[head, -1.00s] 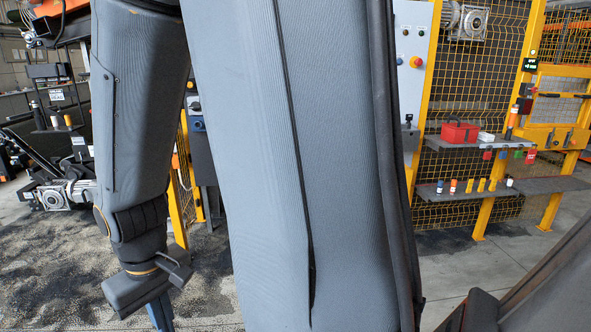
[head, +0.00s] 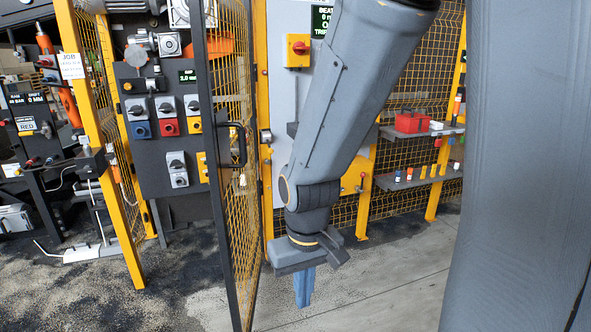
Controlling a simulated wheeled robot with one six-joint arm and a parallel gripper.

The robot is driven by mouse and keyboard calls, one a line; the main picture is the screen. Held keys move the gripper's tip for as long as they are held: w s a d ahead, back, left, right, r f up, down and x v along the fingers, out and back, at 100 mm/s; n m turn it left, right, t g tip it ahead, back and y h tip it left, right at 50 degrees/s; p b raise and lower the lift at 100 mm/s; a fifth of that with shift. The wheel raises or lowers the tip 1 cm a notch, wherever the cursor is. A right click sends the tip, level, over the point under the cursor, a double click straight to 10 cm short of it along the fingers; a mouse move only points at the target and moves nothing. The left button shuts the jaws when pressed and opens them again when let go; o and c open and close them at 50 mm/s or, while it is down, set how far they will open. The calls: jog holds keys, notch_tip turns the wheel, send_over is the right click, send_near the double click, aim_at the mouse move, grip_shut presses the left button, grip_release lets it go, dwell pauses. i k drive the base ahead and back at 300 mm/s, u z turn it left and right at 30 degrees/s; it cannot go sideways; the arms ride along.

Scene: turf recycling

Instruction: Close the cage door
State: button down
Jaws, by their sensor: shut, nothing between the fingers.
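The cage door (head: 222,190) has a black frame and yellow mesh and stands ajar in the head view, seen at a steep angle. Its free edge swings out toward me, and its black handle (head: 237,146) is on the side facing right. The yellow post (head: 264,150) is at its far side. My gripper (head: 304,290) hangs down with its blue fingers shut and empty. It is to the right of the door's lower part, below the handle, and looks apart from the door. The doorway lies left of the door, bounded by a yellow post (head: 115,170).
Behind the doorway is a dark panel (head: 165,120) with several colored switches. A control stand (head: 40,150) is at the left. Shelves with a red toolbox (head: 411,122) are on the mesh fence at right. Bare concrete floor lies right of the door.

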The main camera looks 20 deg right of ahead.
aim_at(215, 127)
jog(key=z, duration=0.05)
jog(key=i, duration=1)
jog(key=z, duration=0.05)
